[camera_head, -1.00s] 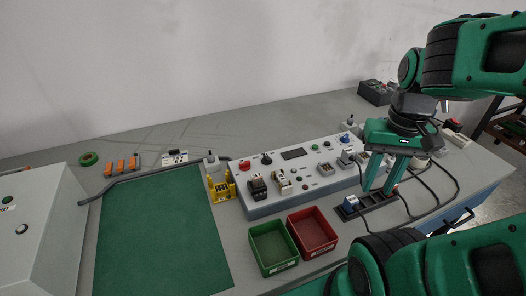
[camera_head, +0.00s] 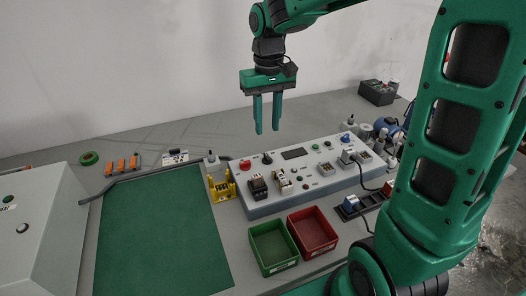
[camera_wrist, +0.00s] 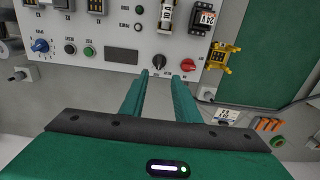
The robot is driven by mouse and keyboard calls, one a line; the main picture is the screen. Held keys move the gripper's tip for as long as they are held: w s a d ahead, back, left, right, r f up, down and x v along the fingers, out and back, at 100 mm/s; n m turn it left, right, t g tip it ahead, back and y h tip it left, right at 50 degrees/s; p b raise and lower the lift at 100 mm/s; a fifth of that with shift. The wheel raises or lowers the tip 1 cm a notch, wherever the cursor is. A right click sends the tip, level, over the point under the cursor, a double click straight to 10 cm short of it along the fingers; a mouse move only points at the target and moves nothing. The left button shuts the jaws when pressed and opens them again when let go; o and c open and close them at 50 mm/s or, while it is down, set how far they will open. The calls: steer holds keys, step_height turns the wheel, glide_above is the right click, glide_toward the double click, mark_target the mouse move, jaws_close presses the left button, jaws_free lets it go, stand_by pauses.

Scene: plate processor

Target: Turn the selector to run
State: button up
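My gripper (camera_head: 267,131) is above the back left part of the grey control panel (camera_head: 318,179), fingers down. It is open and empty, with a gap between the fingers. A black knob (camera_head: 267,158) stands on the panel below it; in the wrist view this knob (camera_wrist: 159,61) shows just beyond and between the fingertips, apart from them. A blue knob (camera_head: 345,138) is at the panel's far right end and also shows in the wrist view (camera_wrist: 40,45).
A dark display (camera_head: 294,153) is set in the panel right of the black knob. A yellow holder (camera_head: 221,187) stands at its left end. Green (camera_head: 264,262) and red (camera_head: 329,246) bins sit in front. A green mat (camera_head: 160,245) lies left.

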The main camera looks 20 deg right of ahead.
mark_target(267, 156)
step_height(267, 156, down, 10)
steer(key=shift+f, duration=0.1)
stand_by(0.4)
